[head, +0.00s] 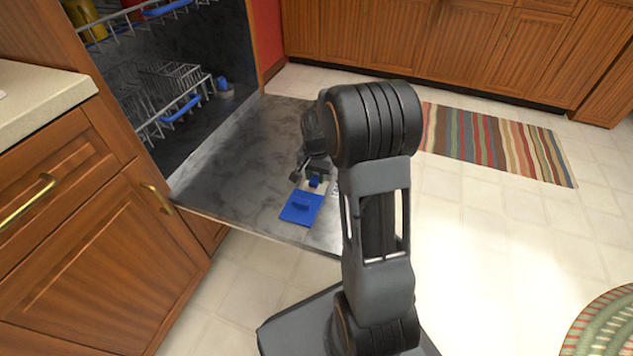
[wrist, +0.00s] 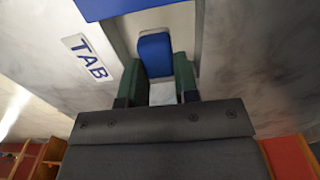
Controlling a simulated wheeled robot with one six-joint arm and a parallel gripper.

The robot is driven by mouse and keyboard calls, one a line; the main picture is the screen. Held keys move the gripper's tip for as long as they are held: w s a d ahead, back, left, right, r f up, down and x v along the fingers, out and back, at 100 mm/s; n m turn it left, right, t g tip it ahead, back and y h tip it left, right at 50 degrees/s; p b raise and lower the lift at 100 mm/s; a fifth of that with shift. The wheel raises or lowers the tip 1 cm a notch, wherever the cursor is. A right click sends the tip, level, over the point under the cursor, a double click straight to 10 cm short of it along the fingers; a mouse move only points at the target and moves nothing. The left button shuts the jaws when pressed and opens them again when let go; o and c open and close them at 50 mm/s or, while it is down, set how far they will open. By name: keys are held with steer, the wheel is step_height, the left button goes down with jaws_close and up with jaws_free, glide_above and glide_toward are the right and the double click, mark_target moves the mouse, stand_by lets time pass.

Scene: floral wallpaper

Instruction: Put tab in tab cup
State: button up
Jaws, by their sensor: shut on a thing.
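A small blue tab (wrist: 155,54) sits between the two green fingers of my gripper (wrist: 157,72), which is shut on it. In the head view the tab (head: 315,182) shows just below my gripper (head: 312,176), low over the open dishwasher door. The tab cup (wrist: 120,30) is set in the door, and its pale recess shows around the tab. Its blue lid (head: 301,208) lies open on the near side and shows at the top of the wrist view (wrist: 125,6). I cannot tell whether the tab touches the cup floor.
A white label reading TAB (wrist: 87,58) lies beside the cup. The flat dishwasher door (head: 235,180) is otherwise mostly clear. Racks (head: 165,90) stand inside at the left. A wooden cabinet (head: 90,230) and striped rug (head: 495,145) flank the area.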

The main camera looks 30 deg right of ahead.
mark_target(316, 177)
steer(key=shift+f, duration=1.15)
steer(key=shift+f+b, duration=0.1)
steer(key=shift+b, duration=0.2)
steer(key=o, duration=1)
steer(key=shift+c, duration=0.2)
step_height(316, 177, up, 11)
steer(key=p, duration=0.4)
steer(key=shift+p, duration=0.3)
steer(key=s+a+r+n+t, duration=0.1)
steer(key=s+a+r+n, duration=0.2)
steer(key=s, duration=0.5)
steer(key=s+a+r+n+t, duration=0.1)
steer(key=s+a+r+n, duration=0.2)
steer(key=s+a+n, duration=0.3)
steer(key=s+a, duration=0.1)
steer(key=s, duration=0.1)
steer(key=shift+s+a+r+t, duration=0.15)
steer(key=shift+s+t, duration=0.15)
steer(key=shift+t, duration=0.1)
steer(key=shift+r, duration=0.1)
